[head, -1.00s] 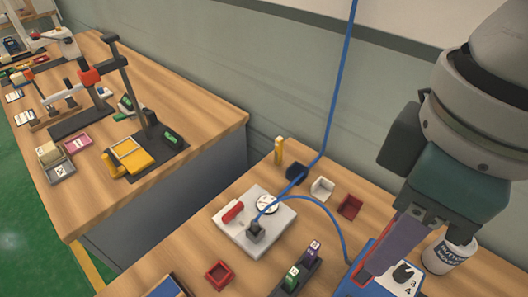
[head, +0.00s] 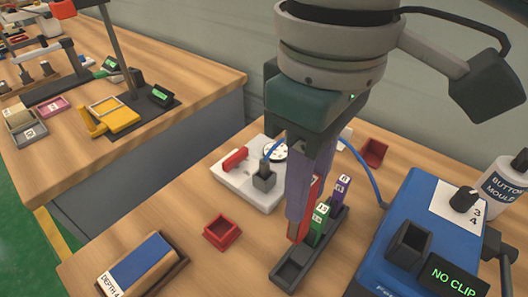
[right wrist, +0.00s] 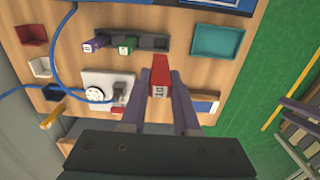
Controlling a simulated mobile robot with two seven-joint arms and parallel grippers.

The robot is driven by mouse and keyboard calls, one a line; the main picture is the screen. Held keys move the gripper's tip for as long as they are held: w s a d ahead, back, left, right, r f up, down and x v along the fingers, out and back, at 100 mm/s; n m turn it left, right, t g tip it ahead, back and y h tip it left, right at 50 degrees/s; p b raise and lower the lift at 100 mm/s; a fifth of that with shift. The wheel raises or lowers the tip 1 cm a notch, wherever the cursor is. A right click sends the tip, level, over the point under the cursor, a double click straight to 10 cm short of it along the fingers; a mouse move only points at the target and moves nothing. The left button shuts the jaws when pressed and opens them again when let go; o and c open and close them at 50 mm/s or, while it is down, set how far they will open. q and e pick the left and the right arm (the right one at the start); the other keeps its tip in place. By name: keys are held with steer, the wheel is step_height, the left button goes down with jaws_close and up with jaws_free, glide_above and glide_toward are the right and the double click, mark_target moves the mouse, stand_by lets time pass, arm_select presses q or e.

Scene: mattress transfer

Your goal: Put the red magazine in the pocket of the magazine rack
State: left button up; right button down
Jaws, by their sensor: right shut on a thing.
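The red magazine (head: 303,228) is between the purple fingers of my right gripper (head: 307,203), which is shut on it. In the right wrist view the red magazine (right wrist: 160,72) stands out past the fingertips, with a light label at its near end. The dark magazine rack (head: 288,272) is just below it and holds a green magazine (head: 319,222) and a purple magazine (head: 340,189). An empty pocket shows at the rack's near end. I cannot tell whether the red magazine touches the rack; a finger hides part of it. My left gripper is not in view.
A blue machine (head: 400,235) with a "NO CLIP" display stands right of the rack. A small red tray (head: 222,232) and a blue-topped block (head: 140,262) lie to the left. A white fixture (head: 235,180) with a blue cable is behind. Bare wood lies between them.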

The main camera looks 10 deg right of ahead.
mark_target(298, 233)
step_height(298, 233, down, 9)
steer(key=shift+r+b, duration=0.2)
steer(key=shift+b, duration=0.45)
steer(key=shift+f+b, duration=0.5)
steer(key=shift+f, duration=1.6)
steer(key=shift+f, duration=0.1)
steer(key=c, duration=0.7)
jaws_free()
steer(key=shift+o, duration=0.2)
step_height(298, 233, up, 12)
steer(key=p, duration=0.2)
steer(key=shift+p, duration=0.3)
